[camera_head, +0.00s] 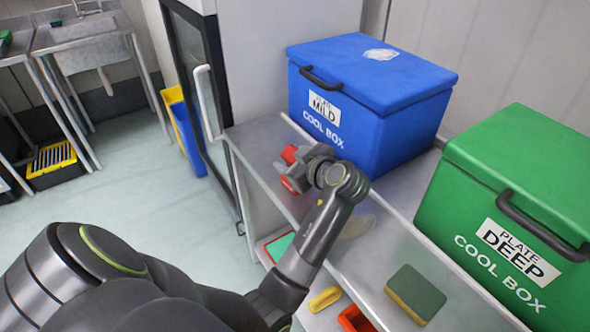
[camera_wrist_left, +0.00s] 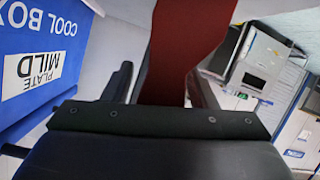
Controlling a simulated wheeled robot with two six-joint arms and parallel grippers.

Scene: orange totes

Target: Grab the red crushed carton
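The red crushed carton (camera_wrist_left: 187,45) stands between the two dark fingers of my left gripper (camera_wrist_left: 162,88) in the left wrist view. It fills most of the gap, and the fingers appear closed on its sides. In the head view, red parts of the carton (camera_head: 289,154) show on both sides of my left gripper (camera_head: 298,168), which hides its middle. The gripper is over the metal counter, in front of the blue cool box. My right gripper is not in view.
A blue cool box (camera_head: 385,120) labelled MILD and a green cool box (camera_head: 480,215) labelled DEEP stand along the wall. A sponge (camera_head: 415,293) lies on the counter (camera_head: 385,255). Below are a yellow item (camera_head: 325,299) and an orange-red container (camera_head: 355,319). A glass-door fridge (camera_head: 205,95) stands left.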

